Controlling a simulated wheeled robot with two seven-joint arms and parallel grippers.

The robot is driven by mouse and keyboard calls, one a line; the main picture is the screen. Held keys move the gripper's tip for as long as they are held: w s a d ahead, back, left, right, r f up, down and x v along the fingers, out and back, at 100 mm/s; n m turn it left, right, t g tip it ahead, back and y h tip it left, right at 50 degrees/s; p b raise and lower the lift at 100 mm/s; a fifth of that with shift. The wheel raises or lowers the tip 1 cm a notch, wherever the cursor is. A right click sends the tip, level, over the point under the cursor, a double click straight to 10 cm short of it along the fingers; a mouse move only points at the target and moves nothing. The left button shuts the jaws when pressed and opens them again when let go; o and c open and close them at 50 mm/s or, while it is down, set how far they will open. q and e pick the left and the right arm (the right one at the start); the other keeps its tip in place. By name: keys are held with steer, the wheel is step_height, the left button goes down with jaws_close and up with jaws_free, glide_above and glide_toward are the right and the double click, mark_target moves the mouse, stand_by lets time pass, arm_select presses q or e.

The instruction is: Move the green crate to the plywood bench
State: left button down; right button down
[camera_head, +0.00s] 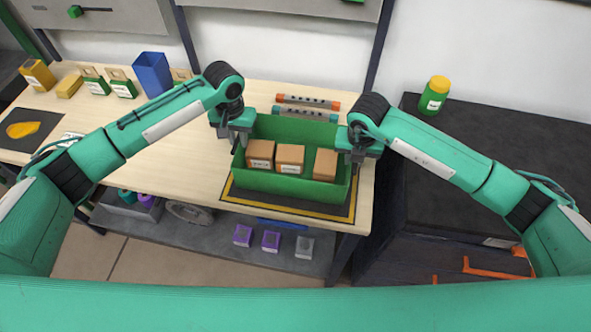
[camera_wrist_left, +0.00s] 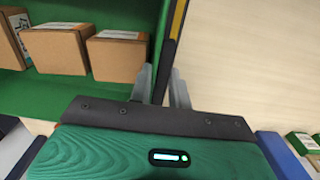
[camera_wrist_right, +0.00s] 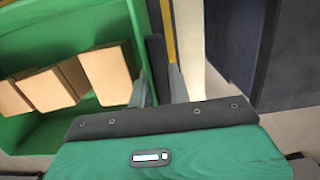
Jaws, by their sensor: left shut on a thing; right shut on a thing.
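The green crate (camera_head: 275,184) is over a dark mat with a yellow border (camera_head: 325,212) at the right end of the plywood bench (camera_head: 195,140). I cannot tell whether it rests on the mat or hangs just above it. It holds 3 brown cartons (camera_head: 290,157). My left gripper (camera_head: 238,142) is shut on the crate's left wall. My right gripper (camera_head: 355,150) is shut on its right wall. The left wrist view shows the crate's inside (camera_wrist_left: 110,90) beside the fingers, and the right wrist view shows its other end (camera_wrist_right: 110,20).
A blue bin (camera_head: 152,74) and small boxes stand at the back left. A dark bench (camera_head: 470,150) on the right, across a gap, bears a green jar (camera_head: 434,96). The bench's middle is clear.

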arm_select(q)
steer(key=shift+f, duration=0.3)
arm_select(e)
steer(key=shift+d+f, duration=0.1)
steer(key=shift+f, duration=0.2)
arm_select(q)
steer(key=c, duration=1.3)
jaws_free()
arm_select(e)
steer(key=c, duration=1.3)
jaws_free()
arm_select(q)
steer(key=shift+r, duration=0.1)
arm_select(e)
steer(key=shift+r, duration=0.15)
arm_select(q)
step_height(320, 180, up, 12)
arm_select(e)
step_height(320, 180, up, 12)
steer(key=s, duration=0.1)
steer(key=shift+s+a, duration=0.2)
steer(key=shift+s, duration=0.05)
steer(key=shift+f, duration=0.2)
